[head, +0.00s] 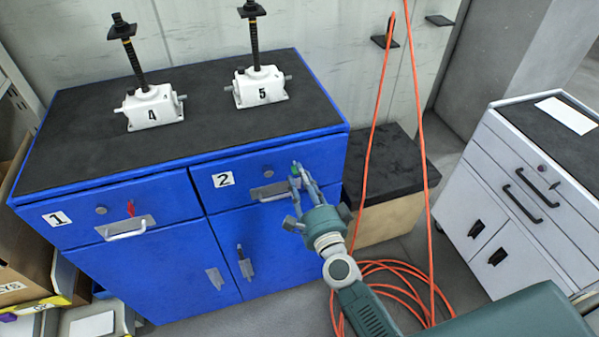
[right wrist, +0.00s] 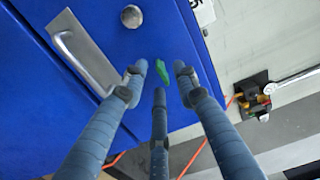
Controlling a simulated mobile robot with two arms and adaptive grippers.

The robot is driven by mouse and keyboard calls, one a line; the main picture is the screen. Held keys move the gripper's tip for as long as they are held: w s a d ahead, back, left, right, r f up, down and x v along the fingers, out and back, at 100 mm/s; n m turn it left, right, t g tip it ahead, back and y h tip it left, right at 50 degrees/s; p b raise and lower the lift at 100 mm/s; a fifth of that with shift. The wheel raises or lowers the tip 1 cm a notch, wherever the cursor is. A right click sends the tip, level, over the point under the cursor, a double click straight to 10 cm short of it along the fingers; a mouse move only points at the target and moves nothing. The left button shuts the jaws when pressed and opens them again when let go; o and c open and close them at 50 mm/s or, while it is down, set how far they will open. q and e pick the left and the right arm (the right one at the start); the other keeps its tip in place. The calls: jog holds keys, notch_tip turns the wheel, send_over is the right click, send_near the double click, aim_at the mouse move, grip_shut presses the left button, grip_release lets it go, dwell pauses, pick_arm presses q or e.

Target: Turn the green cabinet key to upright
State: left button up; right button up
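The blue cabinet (head: 150,250) has drawers labelled 1 and 2. The green key (right wrist: 162,71) stands out from the cabinet front near the metal handle (right wrist: 85,60) in the right wrist view, and looks tilted there. In the head view only a small green bit (head: 294,171) of it shows on drawer 2, mostly hidden by my right gripper (head: 301,178). In the right wrist view my right gripper (right wrist: 160,80) is open, with its fingers spread around the key and gaps on both sides. My left gripper is not in view.
A red key (head: 131,208) sits on drawer 1. Two screw jacks (head: 153,106) (head: 260,86) stand on the cabinet top. An orange hose (head: 427,200) hangs at the right, near a black-topped box (head: 385,165). A white cabinet (head: 520,180) stands further right.

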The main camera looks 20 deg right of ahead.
jog(key=shift+w, duration=0.7)
grip_shut()
